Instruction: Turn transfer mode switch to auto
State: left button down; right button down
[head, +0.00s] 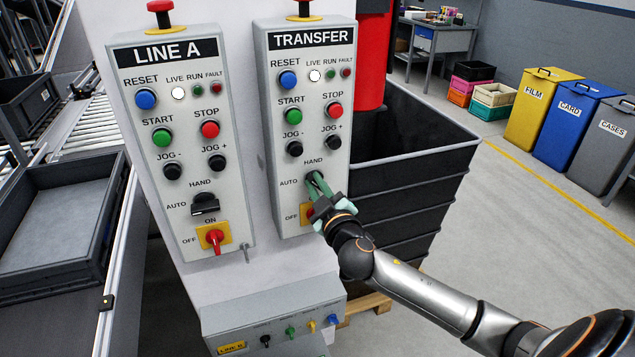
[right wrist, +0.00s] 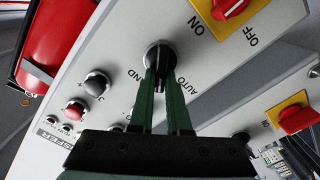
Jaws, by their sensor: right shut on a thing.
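The TRANSFER panel (head: 283,75) is the right one of two grey control boxes. Its mode switch is a round black knob (right wrist: 160,52) between the HAND and AUTO labels, above the red power switch on a yellow plate (head: 306,212). My right gripper (head: 318,184) is shut on this knob, reaching in from the lower right. In the right wrist view its green fingers (right wrist: 168,98) lie on both sides of the knob's grip. The fingers cover much of the knob, so I cannot tell exactly where it points. My left gripper is not in view.
The LINE A panel (head: 172,75) stands close on the left with a similar black mode switch (head: 205,204). A dark crate (head: 410,190) stands behind my right arm. A low sloped box with small coloured knobs (head: 275,320) juts out below. Bins line the right wall.

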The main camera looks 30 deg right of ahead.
jog(key=shift+w+a+f+n, duration=0.1)
jog(key=shift+f+n, duration=0.05)
jog(key=shift+n, duration=1.5)
jog(key=shift+s+a+f+n, duration=0.1)
jog(key=shift+f+n, duration=0.1)
jog(key=shift+n, duration=1.5)
jog(key=shift+w+a+f+n, duration=0.1)
jog(key=shift+f+n, duration=0.05)
jog(key=shift+n, duration=1.5)
jog(key=c, duration=0.9)
grip_release()
jog(key=shift+b+v, duration=1.05)
jog(key=shift+v, duration=5.25)
jog(key=shift+d+f, duration=0.1)
jog(key=shift+d, duration=0.05)
